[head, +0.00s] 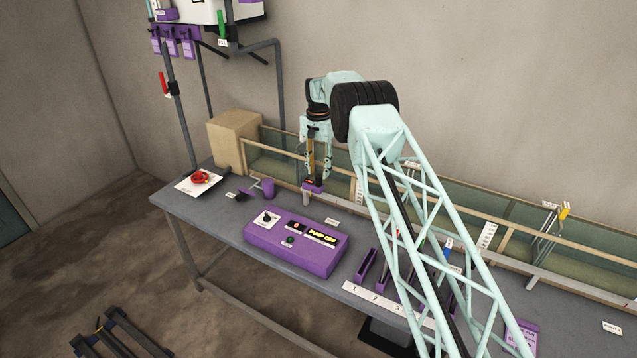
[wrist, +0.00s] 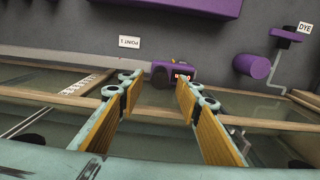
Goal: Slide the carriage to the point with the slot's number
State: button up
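The carriage (head: 313,187) is a small purple block with a lit red display, on the rail along the front of the glass channel. In the wrist view the carriage (wrist: 176,72) sits just beyond the fingertips, near a card reading POINT 1 (wrist: 130,42). My gripper (head: 316,174) hangs above the carriage; in the wrist view my gripper (wrist: 157,84) is open, with nothing between its tan-padded fingers. Purple slots (head: 366,265) stand behind a number strip (head: 374,300) showing 1, 2 and 3. My arm partly hides the slots and whatever they hold. Another point card (head: 612,327) lies far right.
A purple console (head: 296,243) reading PUMP OFF stands on the table, left of the slots. A purple cylinder (head: 269,188) and a white sheet with a red item (head: 200,179) are further left. The glass channel (head: 600,244) runs along the back.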

aim_at(319, 176)
jog(key=shift+f+b, duration=0.35)
jog(key=shift+f, duration=1.15)
jog(key=shift+f+b, duration=0.35)
jog(key=shift+f, duration=0.55)
grip_shut()
